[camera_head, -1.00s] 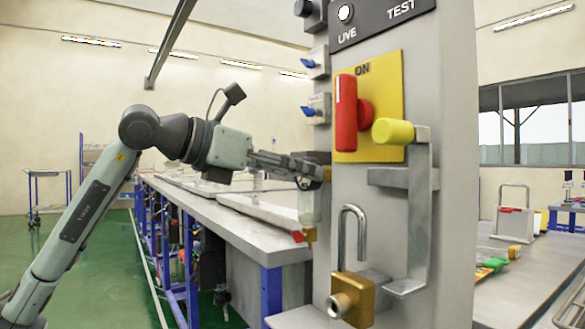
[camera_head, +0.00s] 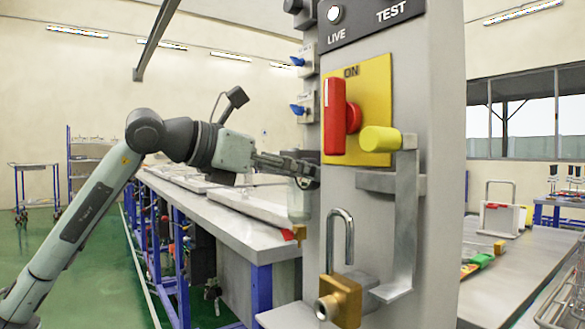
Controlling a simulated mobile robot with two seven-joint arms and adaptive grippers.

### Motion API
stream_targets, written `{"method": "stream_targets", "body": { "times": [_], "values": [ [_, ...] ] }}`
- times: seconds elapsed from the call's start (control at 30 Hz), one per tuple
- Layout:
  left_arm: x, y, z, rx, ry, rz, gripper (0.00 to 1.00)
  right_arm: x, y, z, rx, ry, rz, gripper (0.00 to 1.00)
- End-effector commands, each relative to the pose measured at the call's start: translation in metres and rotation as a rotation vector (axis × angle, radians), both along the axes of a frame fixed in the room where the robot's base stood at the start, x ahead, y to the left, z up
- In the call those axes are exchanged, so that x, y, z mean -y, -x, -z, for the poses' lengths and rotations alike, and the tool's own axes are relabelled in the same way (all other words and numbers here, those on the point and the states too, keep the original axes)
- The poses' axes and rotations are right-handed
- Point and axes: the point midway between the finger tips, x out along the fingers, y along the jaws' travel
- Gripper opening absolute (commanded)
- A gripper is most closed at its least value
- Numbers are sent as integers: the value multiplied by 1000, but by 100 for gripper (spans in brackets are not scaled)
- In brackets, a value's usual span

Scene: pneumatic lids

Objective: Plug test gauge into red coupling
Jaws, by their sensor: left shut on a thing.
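My left gripper (camera_head: 312,176) reaches in from the left to the left edge of the grey switch panel (camera_head: 400,230). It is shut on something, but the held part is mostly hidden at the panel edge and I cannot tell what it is. A clear bowl (camera_head: 298,203) with a brass fitting (camera_head: 299,232) below it hangs just under the fingers. I cannot make out the test gauge for certain. A small red part (camera_head: 288,235) shows beside the brass fitting, but I cannot tell whether it is the red coupling. My right gripper is not in view.
The panel carries a red rotary handle (camera_head: 335,115) on a yellow plate, a yellow-knobbed lever (camera_head: 380,139) and a brass padlock (camera_head: 340,300) with open space left of it. A long grey bench (camera_head: 225,222) runs behind my arm. Another table (camera_head: 520,285) stands at the right.

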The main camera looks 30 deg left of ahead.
Motion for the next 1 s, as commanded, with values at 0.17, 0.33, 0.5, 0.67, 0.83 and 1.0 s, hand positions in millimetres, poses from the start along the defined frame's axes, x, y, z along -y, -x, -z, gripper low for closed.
{"method": "stream_targets", "body": {
  "times": [0.17, 0.33, 0.5, 0.67, 0.83, 1.0],
  "values": [
    [1, -3, 0, 0, 1, 1, 50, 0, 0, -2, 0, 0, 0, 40],
    [1, -3, 0, 0, 0, 1, 71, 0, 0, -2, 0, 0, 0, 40],
    [1, -3, 0, 0, 0, 1, 71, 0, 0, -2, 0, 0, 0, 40],
    [0, 0, 1, -1, -1, -1, 71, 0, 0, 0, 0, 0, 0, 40],
    [-5, 11, -1, -1, -1, -2, 71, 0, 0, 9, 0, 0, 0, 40],
    [-10, 23, -4, 0, 0, -1, 71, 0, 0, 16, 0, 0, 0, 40]
  ]
}}
